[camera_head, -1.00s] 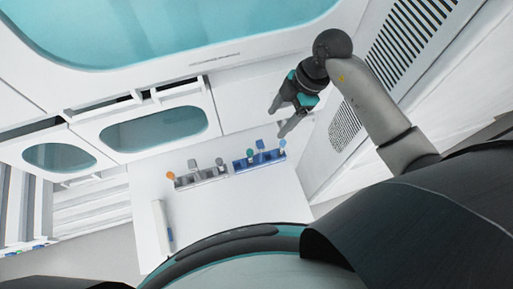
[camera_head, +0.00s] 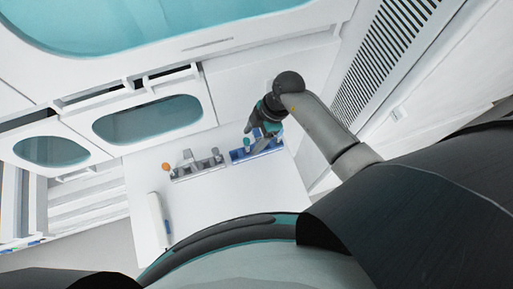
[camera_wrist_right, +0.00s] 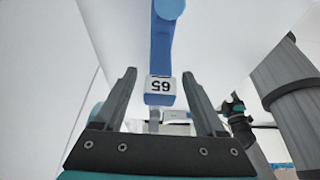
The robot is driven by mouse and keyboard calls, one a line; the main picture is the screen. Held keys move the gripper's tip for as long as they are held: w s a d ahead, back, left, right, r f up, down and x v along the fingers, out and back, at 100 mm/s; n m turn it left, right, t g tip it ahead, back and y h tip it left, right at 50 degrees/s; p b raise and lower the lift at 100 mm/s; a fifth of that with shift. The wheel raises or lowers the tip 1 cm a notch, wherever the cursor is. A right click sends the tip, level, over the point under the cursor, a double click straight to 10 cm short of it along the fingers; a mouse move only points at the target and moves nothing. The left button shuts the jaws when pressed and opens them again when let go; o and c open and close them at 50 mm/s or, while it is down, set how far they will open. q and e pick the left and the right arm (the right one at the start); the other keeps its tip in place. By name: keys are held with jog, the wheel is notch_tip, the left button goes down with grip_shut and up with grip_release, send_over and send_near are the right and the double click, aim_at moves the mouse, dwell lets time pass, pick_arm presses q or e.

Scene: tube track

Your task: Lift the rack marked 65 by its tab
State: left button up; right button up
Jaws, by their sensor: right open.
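The blue rack (camera_head: 240,156) stands on the white worktop, right of the grey rack. My right gripper (camera_head: 259,139) is over it and hides part of it. In the right wrist view, a blue part (camera_wrist_right: 161,45) of the rack carries a white label (camera_wrist_right: 160,85) reading 65, upside down. The label shows between the two spread fingers of my right gripper (camera_wrist_right: 160,73), apart from both in the picture. The gripper is open and holds nothing. Whether the tab is within finger depth cannot be told. My left gripper is not in view.
A grey rack (camera_head: 197,168) with an orange-topped piece (camera_head: 166,167) stands left of the blue rack. The worktop front (camera_head: 225,195) is clear. A slatted panel (camera_head: 375,65) rises at right.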

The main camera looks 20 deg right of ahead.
jog(key=shift+a+f, duration=0.1)
jog(key=shift+f, duration=0.2)
jog(key=shift+c, duration=0.3)
grip_shut()
